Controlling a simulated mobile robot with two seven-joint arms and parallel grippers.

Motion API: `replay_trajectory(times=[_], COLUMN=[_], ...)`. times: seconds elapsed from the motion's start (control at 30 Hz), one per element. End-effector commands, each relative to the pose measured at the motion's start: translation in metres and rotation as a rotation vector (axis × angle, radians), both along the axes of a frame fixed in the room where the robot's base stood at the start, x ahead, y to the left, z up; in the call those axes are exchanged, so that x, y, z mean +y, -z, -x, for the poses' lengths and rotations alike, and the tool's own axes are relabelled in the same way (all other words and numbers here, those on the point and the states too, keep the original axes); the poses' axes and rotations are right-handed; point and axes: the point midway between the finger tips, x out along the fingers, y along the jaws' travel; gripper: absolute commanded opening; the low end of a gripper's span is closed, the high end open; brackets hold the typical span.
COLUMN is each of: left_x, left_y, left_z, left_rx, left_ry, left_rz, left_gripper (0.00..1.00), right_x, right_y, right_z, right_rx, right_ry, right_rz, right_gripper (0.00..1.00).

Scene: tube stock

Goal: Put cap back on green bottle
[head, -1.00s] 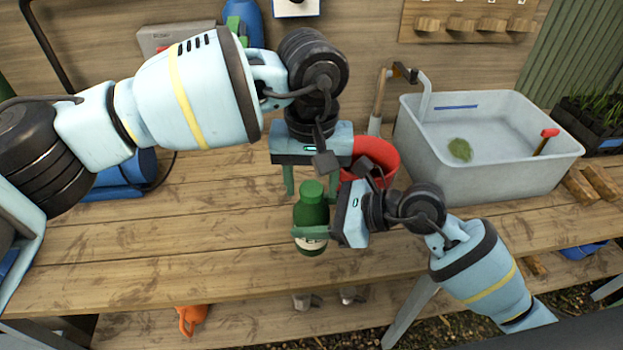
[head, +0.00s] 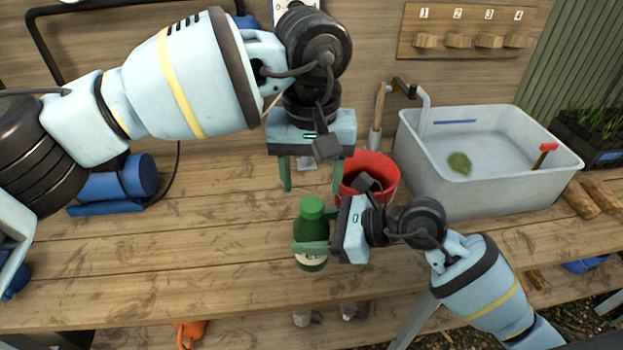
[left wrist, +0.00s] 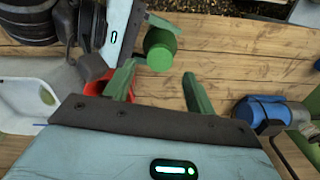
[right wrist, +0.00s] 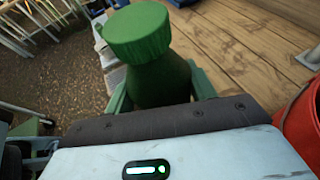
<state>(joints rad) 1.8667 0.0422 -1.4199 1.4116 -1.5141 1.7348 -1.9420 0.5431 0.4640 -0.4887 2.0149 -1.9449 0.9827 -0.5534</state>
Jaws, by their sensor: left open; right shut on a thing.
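The green bottle (head: 311,234) with a pale label stands upright near the front of the bench. Its green cap (head: 313,204) sits on top of the neck; it also shows in the right wrist view (right wrist: 139,34) and left wrist view (left wrist: 160,50). I cannot tell how tightly it is seated. My right gripper (head: 311,247) is shut around the bottle body from the right. I cannot tell whether the bottle's base touches the bench. My left gripper (head: 312,188) points down, open and empty, its fingertips behind the cap and apart from it.
A red bucket (head: 385,162) stands close behind my right gripper. A grey sink basin (head: 480,197) is at the right, with a tap (head: 422,95). A blue cylinder (head: 120,180) lies at the left. The bench's left middle is clear.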

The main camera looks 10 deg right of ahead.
Motion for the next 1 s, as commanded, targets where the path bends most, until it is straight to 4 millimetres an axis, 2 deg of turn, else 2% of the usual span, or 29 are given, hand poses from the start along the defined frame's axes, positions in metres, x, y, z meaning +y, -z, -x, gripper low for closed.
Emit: replay_trajectory(times=[0.17, 0.37, 1.0], left_x=[0.0, 0.0, 0.0], left_y=[0.0, -0.003, -0.02], left_z=[0.0, 0.0, 0.0], left_rx=[0.0, -0.001, 0.0], left_ry=[-0.018, -0.194, -1.218], left_rz=[0.0, 0.0, 0.0], left_gripper=[0.52, 0.52, 0.52], right_x=[0.0, 0.0, 0.0], right_y=[-0.001, -0.001, -0.001], right_z=[0.0, 0.0, 0.0], right_rx=[-0.002, -0.002, -0.002], right_ry=[0.001, 0.001, 0.001], right_rz=[-0.001, -0.001, -0.001], right_gripper=[0.0, 0.0, 0.0])
